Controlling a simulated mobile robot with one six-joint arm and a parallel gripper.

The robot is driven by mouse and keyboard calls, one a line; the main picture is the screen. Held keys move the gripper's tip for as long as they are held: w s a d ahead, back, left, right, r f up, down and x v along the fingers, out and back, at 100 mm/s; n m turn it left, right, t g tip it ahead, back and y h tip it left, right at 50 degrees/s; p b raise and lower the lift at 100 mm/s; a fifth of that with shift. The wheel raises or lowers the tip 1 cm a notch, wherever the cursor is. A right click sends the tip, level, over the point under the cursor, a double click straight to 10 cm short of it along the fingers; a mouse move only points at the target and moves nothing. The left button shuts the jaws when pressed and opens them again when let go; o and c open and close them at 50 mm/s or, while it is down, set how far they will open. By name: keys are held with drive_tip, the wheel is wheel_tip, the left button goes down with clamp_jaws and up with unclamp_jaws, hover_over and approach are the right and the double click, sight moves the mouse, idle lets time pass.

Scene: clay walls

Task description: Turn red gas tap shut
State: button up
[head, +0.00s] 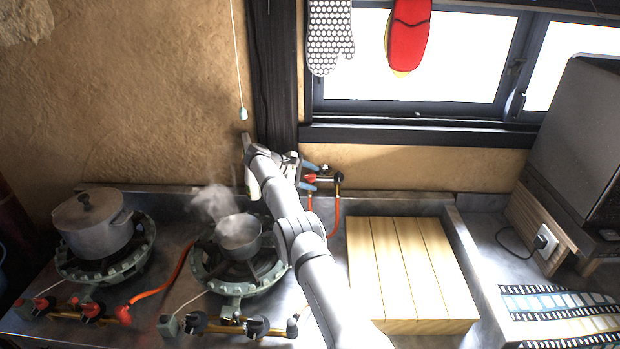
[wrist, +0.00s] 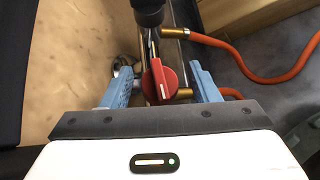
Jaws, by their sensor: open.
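The red gas tap (wrist: 160,82) is on brass pipework by the wall, with a white mark on its raised handle. In the wrist view the handle runs roughly up and down the picture, slightly tilted. My gripper (wrist: 161,72) is open, with one blue finger on each side of the tap. Gaps show between the fingers and the handle, so it is not gripped. In the head view the tap (head: 310,178) shows small between the finger ends, just right of the dark post. My wrist and arm hide part of the pipework.
Orange hoses (wrist: 255,72) leave the pipework near the right finger. A steaming pan (head: 239,236) stands on the burner left of my arm, and a lidded pot (head: 94,222) stands farther left. A slatted wooden board (head: 408,270) lies to the right of my arm.

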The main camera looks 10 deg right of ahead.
sight(310, 175)
wheel_tip(310, 175, up, 10)
drive_tip(key=p, duration=0.7)
